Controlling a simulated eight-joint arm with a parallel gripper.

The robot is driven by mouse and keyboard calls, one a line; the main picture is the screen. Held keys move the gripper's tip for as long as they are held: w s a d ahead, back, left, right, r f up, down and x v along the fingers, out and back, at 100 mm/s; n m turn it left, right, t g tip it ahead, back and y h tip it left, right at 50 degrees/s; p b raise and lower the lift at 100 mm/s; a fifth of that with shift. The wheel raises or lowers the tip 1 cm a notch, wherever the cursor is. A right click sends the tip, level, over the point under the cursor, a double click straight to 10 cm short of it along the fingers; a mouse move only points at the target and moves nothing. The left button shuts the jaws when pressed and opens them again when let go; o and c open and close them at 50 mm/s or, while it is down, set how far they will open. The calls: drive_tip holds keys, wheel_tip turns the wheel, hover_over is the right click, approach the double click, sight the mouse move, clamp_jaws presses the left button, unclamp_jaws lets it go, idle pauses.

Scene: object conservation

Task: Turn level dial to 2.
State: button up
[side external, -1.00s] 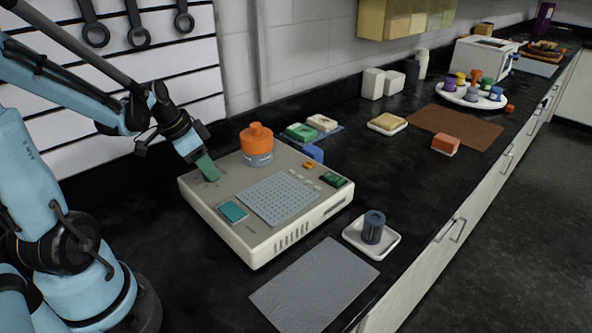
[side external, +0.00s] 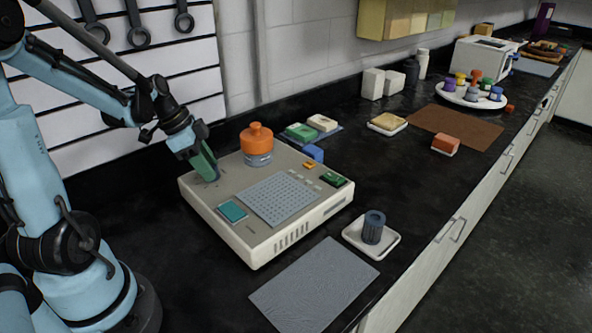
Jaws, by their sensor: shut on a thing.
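A beige box-shaped device (side external: 290,226) stands on the black counter in front of my arm. My gripper (side external: 206,168) points down at the device's back left corner and is shut there. A dark green upright piece (side external: 204,160) shows at its tip. I cannot tell whether this piece is a jaw or part of the level dial. The dial is mostly hidden by my gripper. Small dark marks show on the panel beside the tip, too small to read.
An orange-topped round container (side external: 257,143) stands on the device, close to the right of my gripper. A teal square (side external: 232,211) and a grey grid (side external: 278,198) are on its top. A grey cylinder (side external: 373,228) stands on a white dish at right.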

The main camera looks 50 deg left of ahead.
drive_tip(key=o, duration=1)
drive_tip(key=shift+o, duration=0.2)
drive_tip(key=v, duration=1.2)
drive_tip(key=shift+r, duration=0.1)
drive_tip(key=w+d+f+n+t+y, duration=0.1)
drive_tip(key=d+f+n, duration=0.1)
drive_tip(key=d, duration=0.7)
drive_tip(key=w+d+f+n+t+y, duration=0.1)
drive_tip(key=d+n, duration=0.4)
drive_tip(key=d, duration=0.5)
drive_tip(key=shift+w+d+f+t+y, duration=0.3)
drive_tip(key=shift+w+f+t, duration=0.4)
drive_tip(key=shift+f, duration=0.15)
